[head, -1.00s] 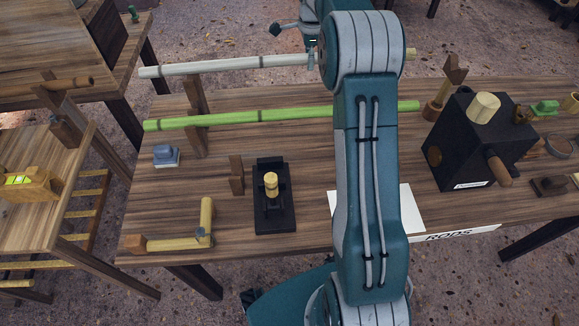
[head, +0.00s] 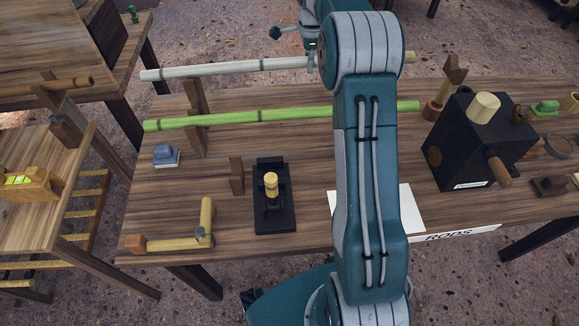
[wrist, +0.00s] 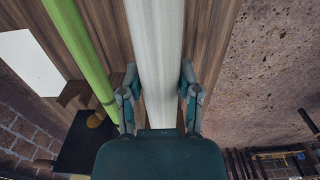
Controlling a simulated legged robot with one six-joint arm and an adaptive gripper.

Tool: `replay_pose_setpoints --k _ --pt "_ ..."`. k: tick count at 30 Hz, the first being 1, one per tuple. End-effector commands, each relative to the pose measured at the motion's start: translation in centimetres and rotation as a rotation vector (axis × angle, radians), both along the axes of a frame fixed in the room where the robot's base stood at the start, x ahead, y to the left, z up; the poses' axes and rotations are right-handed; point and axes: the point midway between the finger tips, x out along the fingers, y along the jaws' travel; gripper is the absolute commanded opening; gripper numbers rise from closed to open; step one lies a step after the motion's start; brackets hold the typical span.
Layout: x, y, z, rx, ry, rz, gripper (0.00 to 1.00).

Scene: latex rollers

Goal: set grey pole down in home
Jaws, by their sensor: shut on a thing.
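The grey pole (head: 230,68) is long, pale and nearly level at the far side of the table. In the wrist view the pole (wrist: 155,45) runs between the two fingers of my gripper (wrist: 158,90), which is shut on it. In the head view my gripper (head: 312,62) is partly hidden by my arm. The pole's left end passes over or close to the top of a wooden upright (head: 190,90); I cannot tell if they touch. No place marked as home can be made out.
A green pole (head: 250,116) lies nearer me, alongside the grey one. A second wooden holder (head: 448,85) stands at right beside a black box (head: 465,140). A black stand (head: 275,215) and a blue-grey block (head: 166,155) are on the table (head: 140,215).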

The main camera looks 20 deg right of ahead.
Motion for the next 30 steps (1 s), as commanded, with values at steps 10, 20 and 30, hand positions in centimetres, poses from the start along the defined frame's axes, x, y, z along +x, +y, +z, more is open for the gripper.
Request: replay_pose_setpoints --k 10,20,30 --pt "0.0 0.0 -0.6 -0.001 -0.002 0.000 0.00" --pt "0.0 0.0 -1.1 0.000 -0.001 0.000 0.00" --pt "0.0 0.0 -1.6 -0.001 -0.002 0.000 0.00"
